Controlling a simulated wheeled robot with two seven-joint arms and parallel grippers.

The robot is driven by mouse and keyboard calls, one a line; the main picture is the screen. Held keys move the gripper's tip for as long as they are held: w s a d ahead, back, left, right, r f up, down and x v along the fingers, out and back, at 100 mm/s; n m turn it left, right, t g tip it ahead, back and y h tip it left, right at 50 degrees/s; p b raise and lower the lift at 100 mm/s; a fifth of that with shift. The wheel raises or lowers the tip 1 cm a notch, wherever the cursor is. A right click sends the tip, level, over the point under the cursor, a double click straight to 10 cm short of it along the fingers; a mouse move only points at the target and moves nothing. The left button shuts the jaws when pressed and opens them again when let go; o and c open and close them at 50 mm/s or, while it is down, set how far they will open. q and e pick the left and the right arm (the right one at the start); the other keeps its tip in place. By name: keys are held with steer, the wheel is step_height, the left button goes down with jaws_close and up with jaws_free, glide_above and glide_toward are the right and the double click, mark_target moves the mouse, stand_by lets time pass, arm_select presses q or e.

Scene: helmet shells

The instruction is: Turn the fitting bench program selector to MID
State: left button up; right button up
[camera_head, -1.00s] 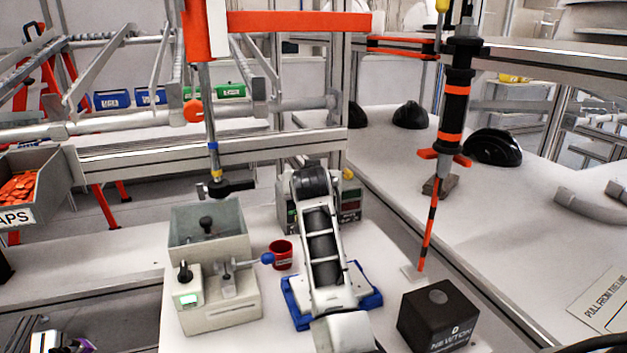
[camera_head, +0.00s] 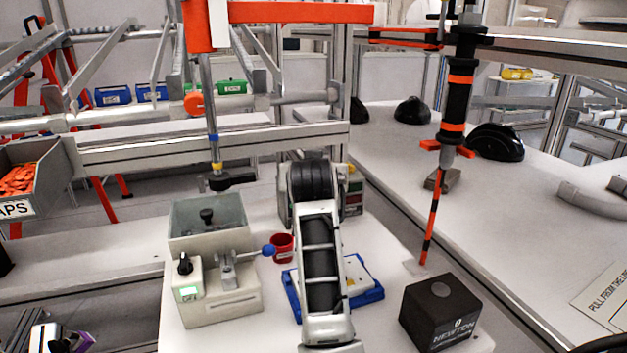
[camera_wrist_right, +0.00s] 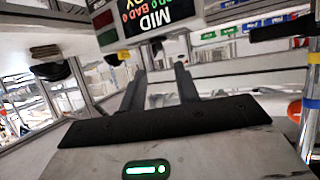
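The grey control box (camera_head: 354,192) stands at the back of the bench, largely hidden behind my right arm. Its screen (camera_wrist_right: 148,14) shows upside down in the right wrist view, with MID and BAD legible. My right gripper (camera_wrist_right: 160,70) has two grey fingers apart, pointing at the box's lower edge; nothing is visibly held. The gripper is hidden in the head view. A black knob (camera_head: 184,263) sits above a lit green display on the beige fixture (camera_head: 222,303) at left. I cannot tell which knob is the program selector. A dark mechanism at the bottom left may be my left gripper.
A blue tray (camera_head: 371,294) lies beneath the arm. A black NEWTON block (camera_head: 441,312) stands to the right, near a hanging orange-and-black tool (camera_head: 454,112). Black helmet shells (camera_head: 495,143) lie on the table behind.

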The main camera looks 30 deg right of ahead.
steer(key=v, duration=0.7)
steer(key=shift+s+a+r+b, duration=0.15)
steer(key=shift+s+a+b, duration=0.05)
steer(key=shift+s+b, duration=0.1)
